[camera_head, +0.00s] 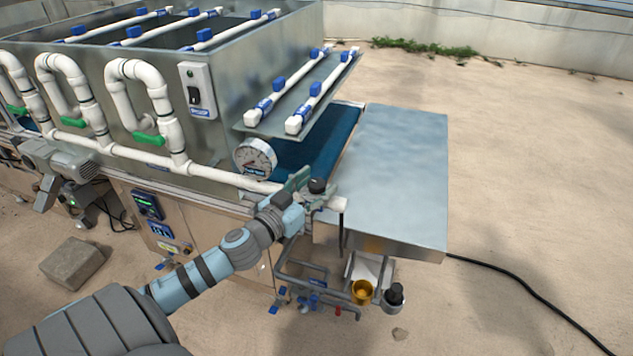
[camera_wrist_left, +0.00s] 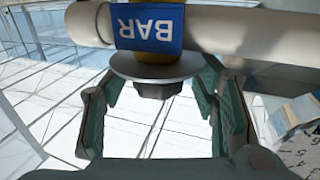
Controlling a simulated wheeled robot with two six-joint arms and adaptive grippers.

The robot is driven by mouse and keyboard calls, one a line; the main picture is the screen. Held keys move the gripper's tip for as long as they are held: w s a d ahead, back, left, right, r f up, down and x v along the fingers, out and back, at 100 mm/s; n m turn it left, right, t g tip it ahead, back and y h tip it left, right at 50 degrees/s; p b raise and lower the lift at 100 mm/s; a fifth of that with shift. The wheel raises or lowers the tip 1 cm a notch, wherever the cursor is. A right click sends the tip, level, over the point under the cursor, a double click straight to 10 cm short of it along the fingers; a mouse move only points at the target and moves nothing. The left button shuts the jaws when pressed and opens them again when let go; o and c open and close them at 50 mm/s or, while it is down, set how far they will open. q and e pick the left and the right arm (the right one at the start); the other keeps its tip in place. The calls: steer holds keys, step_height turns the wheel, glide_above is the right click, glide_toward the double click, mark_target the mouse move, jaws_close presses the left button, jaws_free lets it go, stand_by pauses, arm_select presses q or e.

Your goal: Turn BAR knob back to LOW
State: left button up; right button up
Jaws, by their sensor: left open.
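The blue BAR label (camera_wrist_left: 147,27) shows upside down on a white pipe in the left wrist view. Below it are a brass stem, a grey round flange (camera_wrist_left: 155,66) and a dark knob-like end (camera_wrist_left: 153,91). My left gripper (camera_wrist_left: 160,84) is open, with one green-padded finger on each side of that end. Gaps show between it and the pads. In the head view my left gripper (camera_head: 303,186) is at the pipe's right end, beside a dark knob (camera_head: 317,186). The knob's pointer and any LOW mark cannot be made out. My right gripper is not in view.
A round pressure gauge (camera_head: 254,158) stands left of the gripper. A flat metal table (camera_head: 400,170) lies to the right, beside the blue belt (camera_head: 325,145). A yellow cup (camera_head: 362,290) sits below the table.

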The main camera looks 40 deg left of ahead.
arm_select(q)
steer(key=shift+w+d, duration=0.1)
steer(key=shift+w, duration=0.2)
steer(key=c, duration=1.2)
steer(key=shift+n+y, duration=0.3)
steer(key=shift+y, duration=0.1)
